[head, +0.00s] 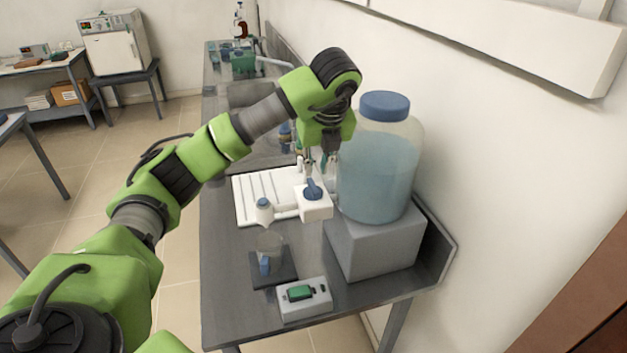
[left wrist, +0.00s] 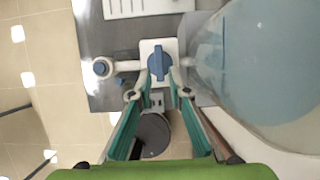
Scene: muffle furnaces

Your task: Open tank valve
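The tank (head: 377,170) is a large clear vessel of bluish liquid with a blue lid, standing on a grey block; part of it shows at the right of the left wrist view (left wrist: 270,60). Its valve is a white block with a blue knob (head: 313,189), and a white spout runs left from it. In the left wrist view the knob (left wrist: 158,63) lies just beyond the fingertips, roughly centred between them. My left gripper (head: 318,172) points down above the knob, its teal fingers (left wrist: 161,84) apart and empty. Contact with the knob cannot be told. My right gripper is out of view.
A clear beaker (head: 270,241) stands on a dark plate below the spout. A white ribbed tray (head: 255,197) lies behind the spout. The wall is close on the right.

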